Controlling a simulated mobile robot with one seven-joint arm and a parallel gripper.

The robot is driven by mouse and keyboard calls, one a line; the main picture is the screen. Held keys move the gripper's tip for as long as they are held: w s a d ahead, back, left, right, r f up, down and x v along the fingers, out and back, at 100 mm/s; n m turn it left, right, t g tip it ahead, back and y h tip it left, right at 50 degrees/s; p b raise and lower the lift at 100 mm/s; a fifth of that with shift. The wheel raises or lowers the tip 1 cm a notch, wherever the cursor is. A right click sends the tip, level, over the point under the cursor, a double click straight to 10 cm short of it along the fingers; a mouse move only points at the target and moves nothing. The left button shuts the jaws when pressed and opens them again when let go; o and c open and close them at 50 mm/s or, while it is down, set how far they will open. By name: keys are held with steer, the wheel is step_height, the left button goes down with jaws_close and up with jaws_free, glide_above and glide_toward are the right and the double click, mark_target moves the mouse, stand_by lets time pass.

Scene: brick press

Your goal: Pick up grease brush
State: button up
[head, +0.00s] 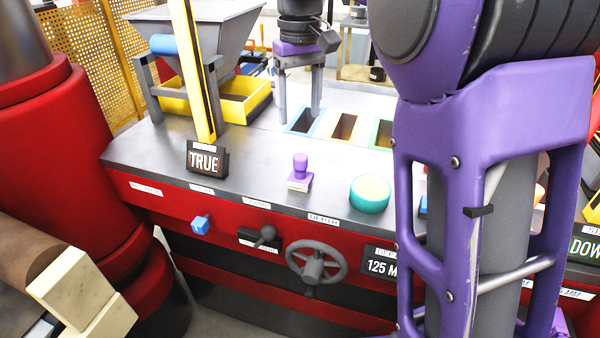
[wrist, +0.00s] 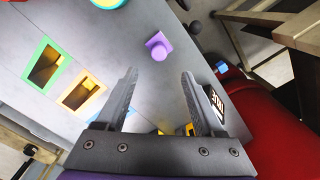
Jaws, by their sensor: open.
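I cannot make out a thing that is clearly a grease brush in either view. A small purple knobbed piece (head: 300,167) on a pale base stands on the grey press top near its front edge. It also shows in the wrist view (wrist: 158,46), ahead of the fingertips and apart from them. My gripper (head: 300,112) is above the back part of the press top, near the framed slots, fingers down. In the wrist view my gripper (wrist: 160,76) is open, with nothing between its fingertips.
A teal round piece (head: 370,192) sits right of the purple piece. A TRUE sign (head: 206,162), yellow post (head: 191,75), hopper (head: 196,32) and yellow tray (head: 232,110) stand left. A handwheel (head: 316,264) is in front.

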mark_target(301, 155)
step_height(301, 155, down, 13)
steer(key=shift+d+f+b, duration=0.1)
steer(key=shift+f+b, duration=0.1)
steer(key=shift+b, duration=0.65)
jaws_close()
